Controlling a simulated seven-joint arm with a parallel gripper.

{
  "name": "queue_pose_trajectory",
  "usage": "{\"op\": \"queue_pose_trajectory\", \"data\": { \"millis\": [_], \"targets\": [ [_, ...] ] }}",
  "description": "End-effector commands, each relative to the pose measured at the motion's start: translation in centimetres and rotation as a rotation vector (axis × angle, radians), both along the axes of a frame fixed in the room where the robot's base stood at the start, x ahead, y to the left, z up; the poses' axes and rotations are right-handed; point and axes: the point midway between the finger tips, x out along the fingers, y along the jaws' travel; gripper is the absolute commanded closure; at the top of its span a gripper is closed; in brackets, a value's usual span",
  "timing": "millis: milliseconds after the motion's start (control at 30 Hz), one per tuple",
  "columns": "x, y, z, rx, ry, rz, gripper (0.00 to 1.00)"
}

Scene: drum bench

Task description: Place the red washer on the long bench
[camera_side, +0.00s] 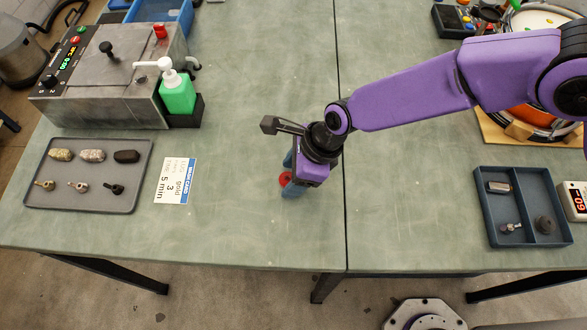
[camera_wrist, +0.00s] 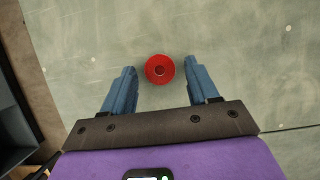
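The red washer (camera_side: 285,180) appears to lie flat on the green-grey bench top (camera_side: 250,235), left of the seam between two bench tops. In the wrist view the washer (camera_wrist: 160,69) is a red ring with a darker centre. My gripper (camera_side: 290,180) points down at it with its blue fingers spread. In the wrist view my gripper (camera_wrist: 160,66) has one fingertip on each side of the washer, with a visible gap on both sides. The gripper is open and holds nothing. In the side view the fingers partly cover the washer.
A work card (camera_side: 175,181) and a grey tray (camera_side: 135,190) of small parts lie to the left. A control box (camera_side: 115,85) and a green pump bottle (camera_side: 177,92) stand behind. A blue divided tray (camera_side: 480,210) is right of the seam. The bench around the washer is clear.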

Motion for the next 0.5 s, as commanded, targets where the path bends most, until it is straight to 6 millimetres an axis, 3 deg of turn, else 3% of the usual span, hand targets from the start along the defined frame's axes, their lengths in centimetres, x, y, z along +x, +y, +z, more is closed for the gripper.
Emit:
{"op": "queue_pose_trajectory", "data": {
  "millis": [200,500],
  "targets": [
    [0.1,-0.1,0.1,0.001,-0.001,0.0,0.41],
    [0.0,-2.3,4.4,0.002,-0.002,-0.001,0.41]
  ]
}}
